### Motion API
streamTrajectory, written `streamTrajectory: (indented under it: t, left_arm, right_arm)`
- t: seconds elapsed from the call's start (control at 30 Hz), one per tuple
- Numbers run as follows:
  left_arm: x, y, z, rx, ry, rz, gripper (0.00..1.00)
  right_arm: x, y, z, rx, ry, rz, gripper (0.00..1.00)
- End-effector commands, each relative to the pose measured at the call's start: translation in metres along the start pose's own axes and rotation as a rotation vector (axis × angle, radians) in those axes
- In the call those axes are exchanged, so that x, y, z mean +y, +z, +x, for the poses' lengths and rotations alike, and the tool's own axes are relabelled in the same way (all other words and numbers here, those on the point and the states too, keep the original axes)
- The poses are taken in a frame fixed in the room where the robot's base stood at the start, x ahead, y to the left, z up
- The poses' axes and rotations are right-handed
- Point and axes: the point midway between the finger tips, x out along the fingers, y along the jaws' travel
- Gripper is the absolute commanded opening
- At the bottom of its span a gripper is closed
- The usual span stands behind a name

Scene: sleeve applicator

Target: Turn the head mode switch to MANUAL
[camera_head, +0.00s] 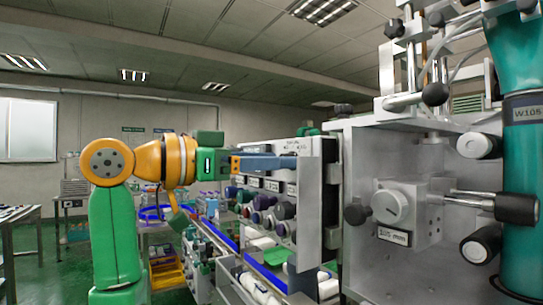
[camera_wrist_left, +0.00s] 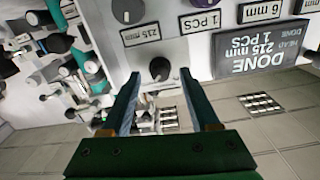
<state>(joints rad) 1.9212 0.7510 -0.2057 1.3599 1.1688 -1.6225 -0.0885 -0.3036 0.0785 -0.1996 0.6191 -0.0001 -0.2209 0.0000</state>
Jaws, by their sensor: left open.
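My left gripper (camera_head: 294,162) reaches in from the left with its blue fingers pointing at the upright control panel (camera_head: 316,150). In the left wrist view the gripper (camera_wrist_left: 160,74) is open, one finger on each side. A dark round knob (camera_wrist_left: 160,69) on the light panel shows between the fingertips. I cannot tell whether the tips are around it or short of it, or whether they touch it. No MANUAL marking is readable, so I cannot confirm that this knob is the head mode switch. My right gripper is not in view.
Another dark knob (camera_wrist_left: 128,10), labels and a display (camera_wrist_left: 262,48) reading DONE are on the panel. In the head view, a grey machine housing (camera_head: 362,135) with a dial (camera_head: 390,206) and a teal cylinder (camera_head: 522,160) stand at right. Cluttered racks lie below the arm.

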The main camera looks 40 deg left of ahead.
Motion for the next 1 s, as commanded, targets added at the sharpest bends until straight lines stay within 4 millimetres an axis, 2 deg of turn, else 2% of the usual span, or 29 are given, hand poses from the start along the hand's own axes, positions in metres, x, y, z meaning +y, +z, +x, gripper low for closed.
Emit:
streamTrajectory:
  t: [0.17, 0.27, 0.4, 0.43, 0.77, 1.0]
  left_arm:
    - [0.0, 0.0004, 0.0007, 0.0, 0.0, 0.0, 0.62]
    - [0.0, 0.0004, 0.0006, 0.0, 0.0, 0.0, 0.4]
    - [-0.0001, 0.0004, 0.0005, 0.0, 0.0, 0.0, 0.02]
    - [-0.0001, 0.0004, 0.0005, 0.0, 0.0, 0.0, 0.0]
    - [-0.0001, 0.0003, 0.0005, 0.0, 0.0, -0.034, 0.0]
    - [-0.0002, 0.0003, 0.0007, 0.0, 0.001, -0.177, 0.0]
  right_arm:
    - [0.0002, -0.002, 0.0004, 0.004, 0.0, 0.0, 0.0]
    - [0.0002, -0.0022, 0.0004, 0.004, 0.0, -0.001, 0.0]
    - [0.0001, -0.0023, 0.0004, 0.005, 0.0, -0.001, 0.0]
    - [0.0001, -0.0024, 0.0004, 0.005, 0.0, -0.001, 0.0]
    - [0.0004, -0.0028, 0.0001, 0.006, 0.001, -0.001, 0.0]
    - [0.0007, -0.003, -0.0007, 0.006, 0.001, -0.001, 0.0]
